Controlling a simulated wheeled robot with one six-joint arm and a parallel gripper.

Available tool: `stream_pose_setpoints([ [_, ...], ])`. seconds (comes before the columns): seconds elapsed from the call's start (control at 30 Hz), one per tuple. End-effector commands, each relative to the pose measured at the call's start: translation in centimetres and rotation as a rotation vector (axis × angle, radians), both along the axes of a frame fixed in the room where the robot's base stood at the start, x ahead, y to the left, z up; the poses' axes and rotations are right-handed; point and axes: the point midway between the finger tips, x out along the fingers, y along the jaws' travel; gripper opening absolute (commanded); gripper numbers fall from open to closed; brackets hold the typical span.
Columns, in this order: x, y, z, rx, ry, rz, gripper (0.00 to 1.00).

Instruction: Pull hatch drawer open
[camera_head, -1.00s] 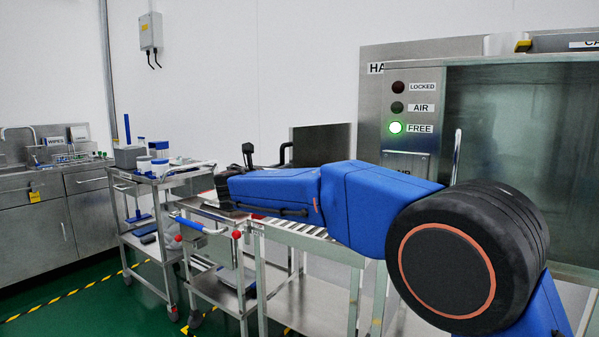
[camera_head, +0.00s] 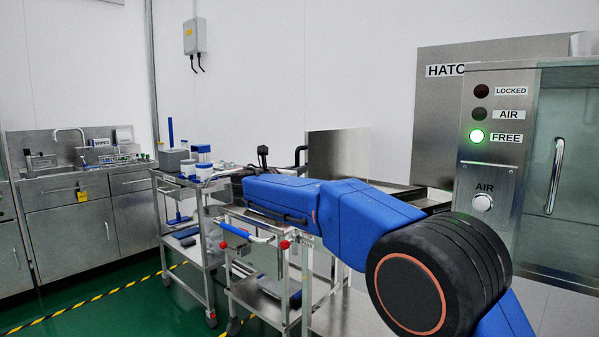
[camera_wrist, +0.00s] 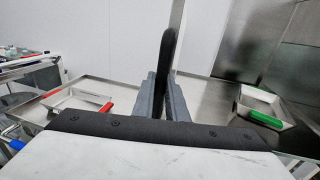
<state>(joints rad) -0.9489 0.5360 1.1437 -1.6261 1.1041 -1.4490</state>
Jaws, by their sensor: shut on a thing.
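The hatch drawer's upright steel front panel (camera_head: 338,158) stands in the middle of the head view, with a black handle (camera_head: 300,155) on its left side. A strip of steel drawer tray (camera_head: 405,192) shows between the panel and the hatch wall. In the wrist view, the black handle (camera_wrist: 166,58) rises upright between the fingers of my gripper (camera_wrist: 163,92), which is shut on it. The front panel (camera_wrist: 177,32) shows nearly edge-on beside the handle. In the head view my blue arm hides the fingers and their grip.
The hatch wall (camera_head: 485,185) has a lit green FREE light (camera_head: 477,136). A cart (camera_head: 238,233) with a blue handle stands left of my arm. The wrist view shows a red-handled tray (camera_wrist: 72,99) left and a green-handled tray (camera_wrist: 262,100) right. Green floor is open at lower left.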

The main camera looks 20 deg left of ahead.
Motion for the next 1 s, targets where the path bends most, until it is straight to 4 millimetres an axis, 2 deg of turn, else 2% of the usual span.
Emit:
stream_pose_setpoints([
  [0.3,0.0,0.1,0.0,0.0,0.0,0.001,0.0],
  [0.33,0.0,0.1,0.0,0.001,0.0,0.001,0.17],
  [0.37,0.0,0.1,0.0,0.0,0.0,0.001,0.2],
  [0.7,-0.2,0.1,0.0,0.0,0.0,0.001,0.2],
  [0.87,-1.8,0.3,0.1,0.001,0.0,0.002,0.2],
  [1.0,-4.3,0.8,0.1,0.0,0.0,0.003,0.2],
])
